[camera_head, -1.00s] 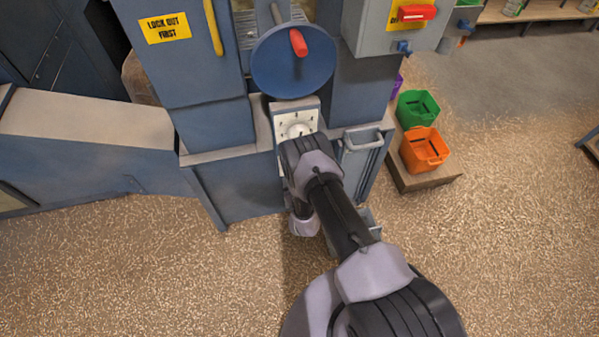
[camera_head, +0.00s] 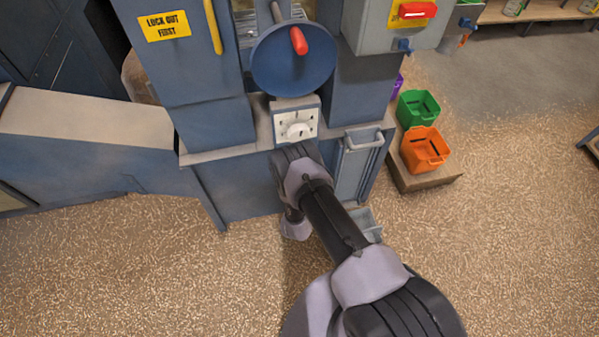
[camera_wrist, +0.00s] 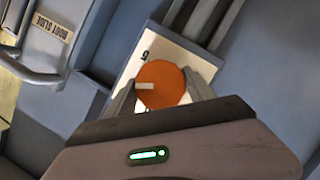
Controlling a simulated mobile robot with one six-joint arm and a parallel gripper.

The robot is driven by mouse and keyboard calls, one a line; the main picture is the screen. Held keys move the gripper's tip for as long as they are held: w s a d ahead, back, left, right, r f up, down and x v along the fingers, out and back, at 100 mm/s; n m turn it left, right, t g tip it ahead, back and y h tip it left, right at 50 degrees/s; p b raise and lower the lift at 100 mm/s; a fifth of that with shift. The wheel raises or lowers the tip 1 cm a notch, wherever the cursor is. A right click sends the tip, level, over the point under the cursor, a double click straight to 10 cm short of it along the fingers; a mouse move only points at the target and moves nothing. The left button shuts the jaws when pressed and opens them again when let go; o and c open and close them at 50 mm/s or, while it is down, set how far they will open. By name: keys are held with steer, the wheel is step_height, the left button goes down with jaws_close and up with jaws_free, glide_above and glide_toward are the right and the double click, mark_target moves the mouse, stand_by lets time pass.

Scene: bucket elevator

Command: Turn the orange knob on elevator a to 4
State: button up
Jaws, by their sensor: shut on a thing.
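The orange knob (camera_wrist: 168,88) is round and sits on a pale plate (camera_wrist: 149,47) in the wrist view. A white pointer mark on the knob lies at its left side and points left in the picture. One numeral, seemingly a 5, shows on the plate above the knob; other numerals there are hidden. My gripper (camera_wrist: 163,86) is shut on the knob, one finger on each side. In the head view, my arm hides the gripper and the orange knob. A white dial plate (camera_head: 283,119) with several marks and a white round part shows just above the arm.
A blue wheel (camera_head: 275,75) with a red handle (camera_head: 298,41) is above the dial plate. Green (camera_head: 417,110) and orange bins (camera_head: 425,151) stand further right.

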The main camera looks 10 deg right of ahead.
steer(key=shift+f, duration=0.1)
steer(key=o, duration=1.4)
steer(key=shift+c, duration=0.2)
steer(key=p+v, duration=0.8)
steer(key=v, duration=0.9)
steer(key=shift+s, duration=0.25)
